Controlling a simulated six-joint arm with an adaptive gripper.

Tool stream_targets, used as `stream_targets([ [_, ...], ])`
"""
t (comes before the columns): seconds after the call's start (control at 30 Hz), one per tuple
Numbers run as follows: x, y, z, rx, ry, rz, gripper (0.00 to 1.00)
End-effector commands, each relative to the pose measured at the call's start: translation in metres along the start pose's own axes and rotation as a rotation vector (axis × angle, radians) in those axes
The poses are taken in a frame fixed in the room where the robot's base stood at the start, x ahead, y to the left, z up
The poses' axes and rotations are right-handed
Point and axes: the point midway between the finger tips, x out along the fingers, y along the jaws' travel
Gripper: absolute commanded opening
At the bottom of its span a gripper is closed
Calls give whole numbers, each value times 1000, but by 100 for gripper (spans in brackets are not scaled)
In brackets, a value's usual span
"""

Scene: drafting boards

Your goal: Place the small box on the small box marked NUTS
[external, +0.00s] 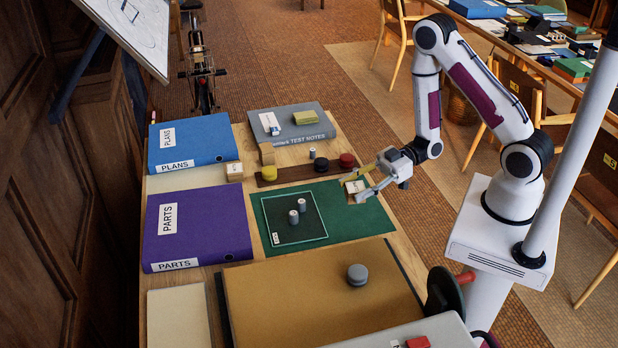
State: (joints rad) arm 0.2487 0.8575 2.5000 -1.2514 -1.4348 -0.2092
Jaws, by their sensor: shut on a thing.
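My gripper (356,187) is shut on a small tan box (355,187) with a white label on top. The held box is over the right part of the green mat; whether it touches the mat cannot be told. Another small wooden box (235,172) with a white label stands left of the mat, beside the purple and blue binders. Its label is too small to read, so I cannot tell whether it says NUTS. A plain wooden block (267,154) stands behind it, near the grey binder.
The green mat (350,228) carries a dark outlined tray (284,235) with two small cylinders. A brown strip (290,175) holds yellow, black and red round pieces behind it. PLANS (205,140) and PARTS (215,220) binders lie left; a tan board (300,310) with a grey knob lies in front.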

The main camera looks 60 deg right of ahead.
Motion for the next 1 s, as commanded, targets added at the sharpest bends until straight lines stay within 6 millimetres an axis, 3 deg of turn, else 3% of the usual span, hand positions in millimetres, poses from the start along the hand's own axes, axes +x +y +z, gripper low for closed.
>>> stream_targets([
  [0.53,-6,111,-2,74,2,383,23],
  [1.0,-31,186,-33,135,4,681,22],
])
